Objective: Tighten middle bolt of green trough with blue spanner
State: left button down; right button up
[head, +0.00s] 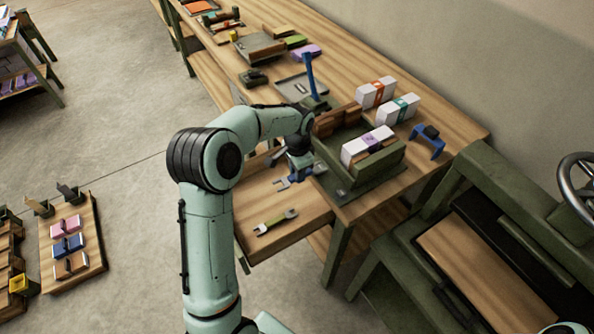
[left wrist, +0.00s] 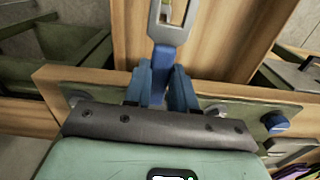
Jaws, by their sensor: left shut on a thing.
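My left gripper (head: 298,168) is shut on the blue spanner, over the near edge of the workbench. In the left wrist view the spanner's pale metal head (left wrist: 170,30) and blue shank stand out beyond the blue fingers (left wrist: 163,88). In the head view its forked end (head: 283,184) shows small above the drawer. A green plate edge (left wrist: 245,108) with round fittings lies behind the fingers in the wrist view. I cannot tell which fitting is the middle bolt. My right gripper is out of view.
A blue upright bar (head: 309,76) rises behind my wrist. White banded blocks (head: 376,92) and a blue stand (head: 428,141) are on the bench. A green press with a handwheel (head: 575,180) stands at right.

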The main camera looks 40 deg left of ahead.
pick_arm(q)
jog(key=shift+d+n, duration=0.3)
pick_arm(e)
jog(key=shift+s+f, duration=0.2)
pick_arm(q)
jog(key=shift+r+p, duration=0.4)
jog(key=shift+r, duration=1.85)
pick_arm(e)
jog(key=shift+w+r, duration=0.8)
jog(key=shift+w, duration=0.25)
